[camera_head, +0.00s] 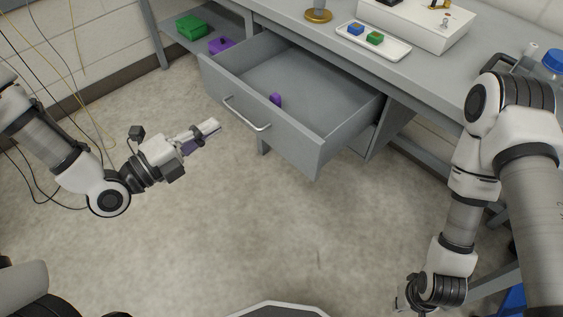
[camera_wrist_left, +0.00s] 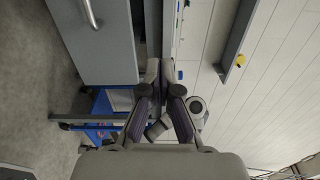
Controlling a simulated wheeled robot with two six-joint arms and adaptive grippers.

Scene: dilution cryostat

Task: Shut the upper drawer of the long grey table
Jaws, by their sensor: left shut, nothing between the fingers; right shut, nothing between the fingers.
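The upper drawer (camera_head: 300,150) of the long grey table (camera_head: 290,22) stands pulled well out, its grey interior showing. A silver bar handle (camera_head: 247,114) is on its front. A small purple object (camera_head: 275,99) lies inside. My left gripper (camera_head: 214,125) is shut and empty, just left of the drawer front and apart from it. In the left wrist view its fingers (camera_wrist_left: 160,68) are together, with a grey front panel (camera_wrist_left: 105,45) and handle (camera_wrist_left: 90,13) to their left. My right gripper (camera_head: 408,300) is shut, low at the right and far from the drawer, partly hidden by its wrist.
A white tray (camera_head: 349,41) with a blue and a green block and a white box (camera_head: 419,26) stand on the tabletop. The floor before the drawer is clear.

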